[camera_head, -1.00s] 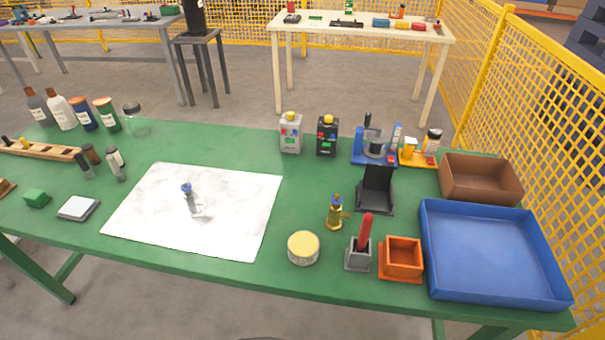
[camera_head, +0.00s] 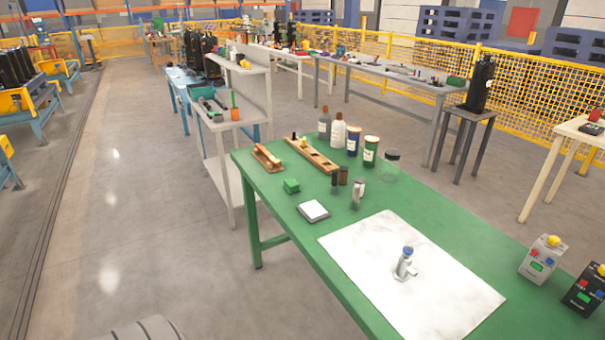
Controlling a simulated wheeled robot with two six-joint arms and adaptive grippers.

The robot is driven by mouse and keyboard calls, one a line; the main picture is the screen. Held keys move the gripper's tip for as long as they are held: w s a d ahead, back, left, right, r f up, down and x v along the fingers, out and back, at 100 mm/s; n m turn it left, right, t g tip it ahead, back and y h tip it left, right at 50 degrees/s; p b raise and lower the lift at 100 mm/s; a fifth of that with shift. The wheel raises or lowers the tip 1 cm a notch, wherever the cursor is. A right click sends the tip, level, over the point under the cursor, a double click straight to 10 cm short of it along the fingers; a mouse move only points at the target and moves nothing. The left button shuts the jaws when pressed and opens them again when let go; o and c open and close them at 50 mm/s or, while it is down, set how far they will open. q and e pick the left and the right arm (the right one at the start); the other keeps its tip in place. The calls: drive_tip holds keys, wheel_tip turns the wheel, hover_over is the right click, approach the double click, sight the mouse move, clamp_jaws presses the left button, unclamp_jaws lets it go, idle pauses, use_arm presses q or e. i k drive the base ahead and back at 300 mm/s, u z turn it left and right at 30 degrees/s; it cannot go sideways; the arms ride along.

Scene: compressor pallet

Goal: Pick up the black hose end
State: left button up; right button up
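I cannot make out a black hose end anywhere in the head view. Black upright cylinders stand at several places: one (camera_head: 481,84) on a grey stool at the right, some (camera_head: 32,72) on a yellow and blue stand at the far left, and some (camera_head: 200,50) at the back near a blue table. Whether a hose is attached to any of them is too small to tell. Neither of my grippers is in view. A grey curved shape at the bottom left edge is cut off, and I cannot tell what it is.
A green table (camera_head: 300,237) fills the lower right, with a white sheet (camera_head: 385,270), a small blue-topped valve (camera_head: 405,262), bottles and jars. A white shelf bench (camera_head: 222,130) stands behind it. Open grey floor (camera_head: 110,200) lies to the left. Yellow mesh fence (camera_head: 545,85) runs behind.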

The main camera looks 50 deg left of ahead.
sight(335, 173)
drive_tip(key=u, duration=1.3)
